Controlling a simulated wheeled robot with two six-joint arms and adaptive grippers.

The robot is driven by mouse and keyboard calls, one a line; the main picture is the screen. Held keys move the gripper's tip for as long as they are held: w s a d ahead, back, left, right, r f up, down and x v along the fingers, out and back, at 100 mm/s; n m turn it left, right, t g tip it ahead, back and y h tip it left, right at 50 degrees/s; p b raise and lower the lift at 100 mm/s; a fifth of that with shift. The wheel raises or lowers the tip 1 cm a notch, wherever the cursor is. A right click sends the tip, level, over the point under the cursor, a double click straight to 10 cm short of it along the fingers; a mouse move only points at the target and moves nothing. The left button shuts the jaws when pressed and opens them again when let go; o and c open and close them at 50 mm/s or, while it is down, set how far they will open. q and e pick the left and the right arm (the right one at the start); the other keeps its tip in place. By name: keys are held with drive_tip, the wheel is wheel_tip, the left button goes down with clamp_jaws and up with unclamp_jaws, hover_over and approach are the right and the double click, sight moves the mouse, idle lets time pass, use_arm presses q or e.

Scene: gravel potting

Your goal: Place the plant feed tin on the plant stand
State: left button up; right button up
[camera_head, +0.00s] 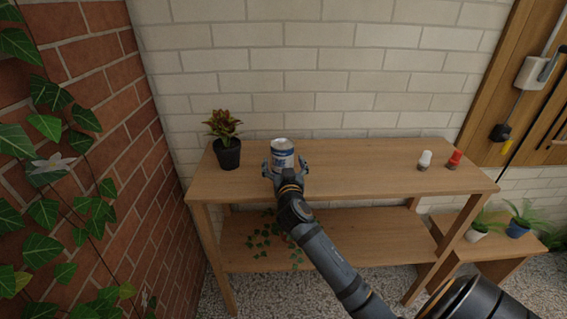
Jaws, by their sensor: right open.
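The plant feed tin (282,149), a white and blue can, stands upright on the top of the wooden plant stand (350,178), right of a potted plant. My right gripper (285,165) is open, with its fingers on either side of the tin's lower part. Whether the fingers touch the tin cannot be told. The tin's base is hidden by the gripper. My left gripper is not in view.
A dark pot with a reddish-green plant (227,152) stands left of the tin. A white-topped shaker (425,160) and a red-topped one (454,160) stand at the right end. A trailing plant (265,236) is on the lower shelf. A brick wall (110,90) borders the left.

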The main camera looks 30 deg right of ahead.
use_arm(q)
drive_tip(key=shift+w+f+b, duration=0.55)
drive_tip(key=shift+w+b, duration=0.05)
drive_tip(key=shift+b, duration=0.05)
use_arm(e)
drive_tip(key=v, duration=1.2)
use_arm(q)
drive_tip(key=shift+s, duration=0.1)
use_arm(e)
drive_tip(key=shift+r, duration=0.1)
